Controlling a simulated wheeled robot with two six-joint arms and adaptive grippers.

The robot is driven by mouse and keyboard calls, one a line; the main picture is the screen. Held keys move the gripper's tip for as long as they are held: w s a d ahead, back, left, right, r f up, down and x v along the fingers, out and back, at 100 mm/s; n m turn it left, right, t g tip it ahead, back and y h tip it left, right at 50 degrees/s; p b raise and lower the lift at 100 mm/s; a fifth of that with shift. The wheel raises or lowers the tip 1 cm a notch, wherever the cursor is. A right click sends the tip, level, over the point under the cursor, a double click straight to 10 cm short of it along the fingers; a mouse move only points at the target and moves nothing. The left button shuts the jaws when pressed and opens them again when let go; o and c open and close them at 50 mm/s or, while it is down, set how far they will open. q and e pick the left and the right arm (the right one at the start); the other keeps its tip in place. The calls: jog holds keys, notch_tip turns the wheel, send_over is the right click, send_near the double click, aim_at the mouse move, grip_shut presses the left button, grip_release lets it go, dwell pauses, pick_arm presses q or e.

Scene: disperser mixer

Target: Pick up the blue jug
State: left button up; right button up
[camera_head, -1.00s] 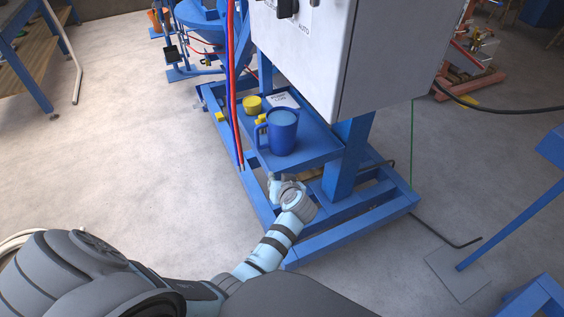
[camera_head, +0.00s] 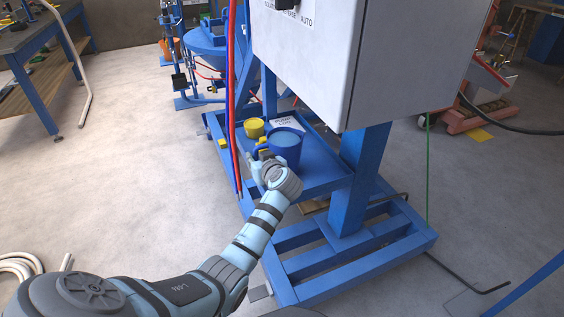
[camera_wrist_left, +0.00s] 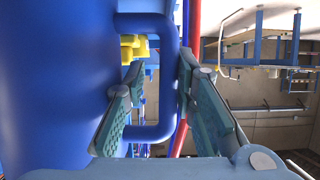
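The blue jug (camera_head: 286,144) stands upright on the blue shelf (camera_head: 322,172) of the machine frame. In the left wrist view the jug's body (camera_wrist_left: 55,80) fills the left side, and its handle (camera_wrist_left: 173,85) is near the middle. My left gripper (camera_head: 264,158) is at the handle side of the jug. In the wrist view, its fingers (camera_wrist_left: 160,70) are open, one on each side of the handle's outer bar, with a gap visible. The wrist hides the lower part of the jug in the head view. My right gripper is not in view.
A yellow cup (camera_head: 253,127) and a white labelled card (camera_head: 288,124) are behind the jug on the shelf. A grey control box (camera_head: 385,65) hangs above right. Red and blue hoses (camera_head: 234,100) run down at the left.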

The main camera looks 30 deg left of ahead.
pick_arm(q)
jog(key=shift+s+r, duration=0.3)
jog(key=shift+s, duration=0.05)
jog(key=shift+c, duration=1.1)
jog(key=shift+s+a, duration=0.1)
grip_shut()
jog(key=shift+r, duration=0.1)
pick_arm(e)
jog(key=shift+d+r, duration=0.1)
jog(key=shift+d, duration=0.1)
pick_arm(q)
jog(key=shift+r, duration=0.15)
notch_tip(320, 180, up, 9)
jog(key=p, duration=0.3)
jog(key=shift+p, duration=0.35)
jog(key=shift+r, duration=0.3)
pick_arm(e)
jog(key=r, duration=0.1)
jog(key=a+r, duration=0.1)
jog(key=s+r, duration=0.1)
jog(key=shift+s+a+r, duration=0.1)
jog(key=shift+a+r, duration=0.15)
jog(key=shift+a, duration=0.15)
